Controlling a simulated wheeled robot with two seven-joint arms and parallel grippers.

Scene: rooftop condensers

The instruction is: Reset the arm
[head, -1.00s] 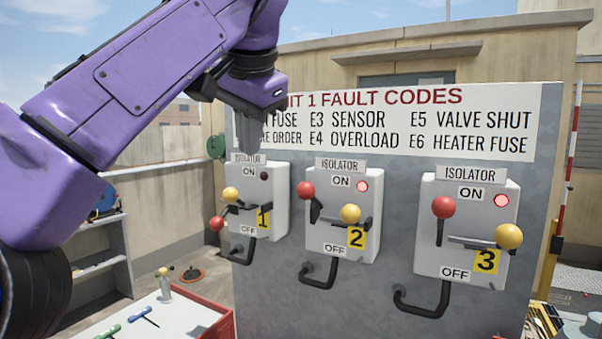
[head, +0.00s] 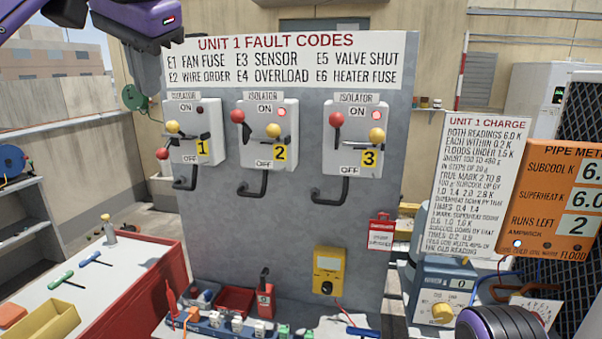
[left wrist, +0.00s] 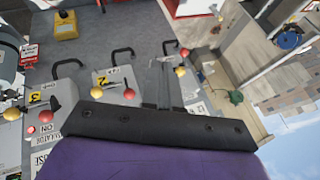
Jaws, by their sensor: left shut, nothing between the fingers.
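My left arm comes in at the top left of the head view. Its left gripper (head: 148,88) is shut and empty, pointing down just left of the fault-code sign, above and left of isolator 1 (head: 196,150). In the left wrist view the shut fingers (left wrist: 165,78) have nothing between them. Isolator 1 has its red knob (head: 162,154) low and its lamp dark. Isolator 2 (head: 268,155) and isolator 3 (head: 352,160) have their red knobs high and their lamps lit red. My right gripper is not visible; a dark, purple-edged part at the bottom right seems to be my right arm.
A grey panel (head: 300,220) carries the isolators and the fault-code sign (head: 300,62). A red-sided bench (head: 160,280) with tools stands at left. A yellow meter (head: 329,272) hangs low on the panel. A charge sign (head: 485,180) and an orange pipe meter (head: 571,195) stand at right.

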